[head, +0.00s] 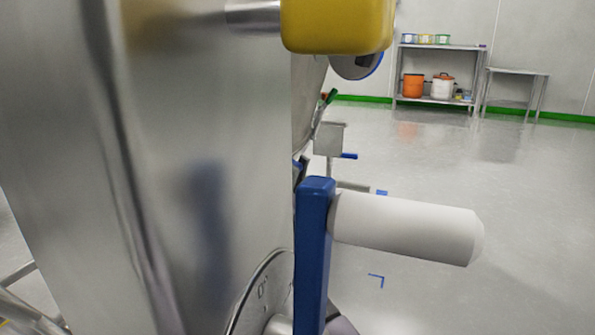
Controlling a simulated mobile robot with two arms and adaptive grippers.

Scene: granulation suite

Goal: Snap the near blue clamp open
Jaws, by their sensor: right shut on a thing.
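A large shiny steel vessel wall (205,130) fills the left half of the head view. A small dark part of my right gripper (299,170) seems to show at its right edge, just above the top of a blue bar. A bit of blue (305,160) shows there, which may be the near blue clamp; most of it is hidden. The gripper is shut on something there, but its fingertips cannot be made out. My left gripper is not in view.
The upright blue bar (313,250) with a thick white handle (405,228) stands close in front. A yellow block (337,24) on a metal rod juts out above. A grey box (329,138) lies behind. The floor to the right is clear up to a shelf (438,100) and a table (517,71).

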